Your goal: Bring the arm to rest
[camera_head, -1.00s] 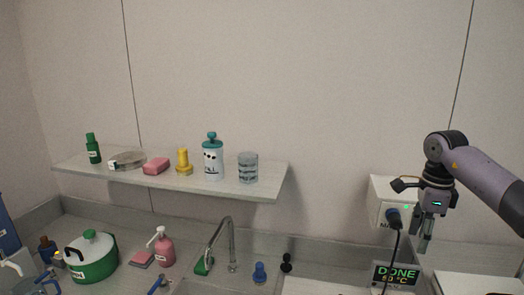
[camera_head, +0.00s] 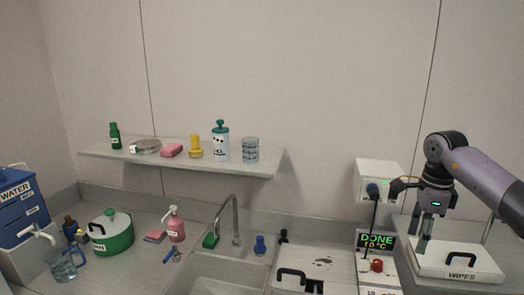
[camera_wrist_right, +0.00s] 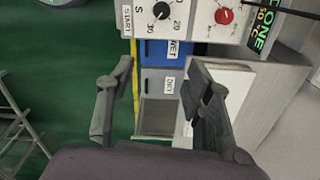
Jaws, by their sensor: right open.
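My right gripper (camera_head: 423,238) hangs fingers down at the right of the head view, in front of the wall and over the left part of the white wipes box. Its arm comes in from the right edge. In the right wrist view its two fingers (camera_wrist_right: 158,105) stand well apart with nothing between them. Beyond them are a blue bin marked WET (camera_wrist_right: 165,52), a grey bin marked DRY (camera_wrist_right: 160,88) and the green floor (camera_wrist_right: 50,75). My left gripper is not in view.
A display reading DONE (camera_head: 376,242) and a red knob (camera_head: 377,265) are left of the gripper. The wipes box (camera_head: 480,262) has a black handle. A wall box (camera_head: 378,172) with a cable is close behind. Left are a sink, tap (camera_head: 236,215), green pot (camera_head: 112,240) and loaded shelf (camera_head: 110,153).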

